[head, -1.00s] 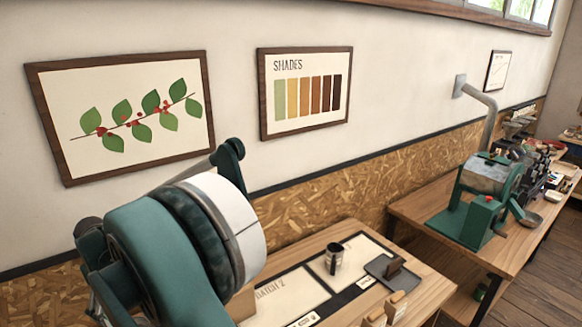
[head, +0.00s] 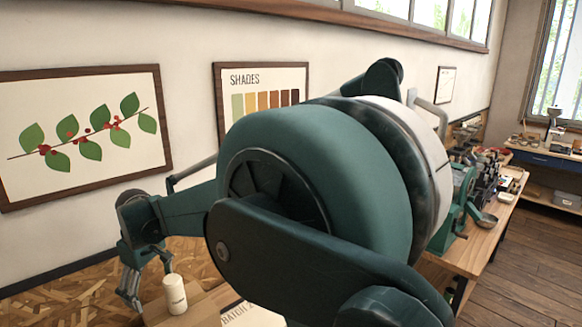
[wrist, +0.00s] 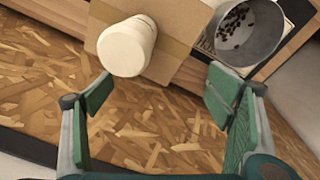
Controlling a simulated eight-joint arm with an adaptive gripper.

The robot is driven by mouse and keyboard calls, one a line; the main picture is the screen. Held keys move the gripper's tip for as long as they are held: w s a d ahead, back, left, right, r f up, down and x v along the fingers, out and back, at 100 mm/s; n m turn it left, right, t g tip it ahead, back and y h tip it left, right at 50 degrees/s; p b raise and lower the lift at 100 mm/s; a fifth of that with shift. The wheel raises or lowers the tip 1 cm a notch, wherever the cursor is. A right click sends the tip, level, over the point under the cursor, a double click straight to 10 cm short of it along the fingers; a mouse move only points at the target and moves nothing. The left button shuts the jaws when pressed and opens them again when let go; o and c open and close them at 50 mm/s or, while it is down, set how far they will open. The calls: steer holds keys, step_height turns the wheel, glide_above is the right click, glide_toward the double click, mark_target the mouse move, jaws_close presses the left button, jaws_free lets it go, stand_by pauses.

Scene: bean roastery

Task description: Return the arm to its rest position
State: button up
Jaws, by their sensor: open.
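My gripper (head: 145,284) hangs at the lower left of the head view, at the end of my green arm, and is open. In the wrist view my gripper (wrist: 160,93) has its two green-padded fingers spread wide with nothing between them. A white cylindrical container (head: 175,294) stands just right of the fingers in the head view. In the wrist view the same container (wrist: 126,48) is ahead of the fingers, apart from them, on a brown cardboard box (wrist: 182,32). My large arm joint hides most of the workbench in the head view.
A metal vessel with dark beans (wrist: 246,32) is beside the box. A green machine (head: 462,205) stands on the right bench (head: 475,245). Framed pictures hang on the wall; wooden floor (head: 520,260) is clear at right.

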steer(key=s+d+r+m+t, duration=0.15)
steer(key=d+r, duration=0.25)
steer(key=d, duration=0.9)
steer(key=d+r+m+b, duration=0.1)
steer(key=d+r+m, duration=0.2)
steer(key=d, duration=0.9)
steer(key=d+r+m+t, duration=0.15)
steer(key=d+r, duration=0.25)
steer(key=d, duration=0.9)
steer(key=s+d+f+m+t+b, duration=0.1)
steer(key=s+d+f+m, duration=0.2)
steer(key=s+d, duration=0.7)
steer(key=s+d+f+m+t+h+b, duration=0.1)
steer(key=s+d+f+m, duration=0.3)
steer(key=s+d, duration=0.6)
steer(key=d+m+t, duration=0.1)
steer(key=d, duration=0.7)
steer(key=shift+s+d+f, duration=0.25)
steer(key=shift+d, duration=0.05)
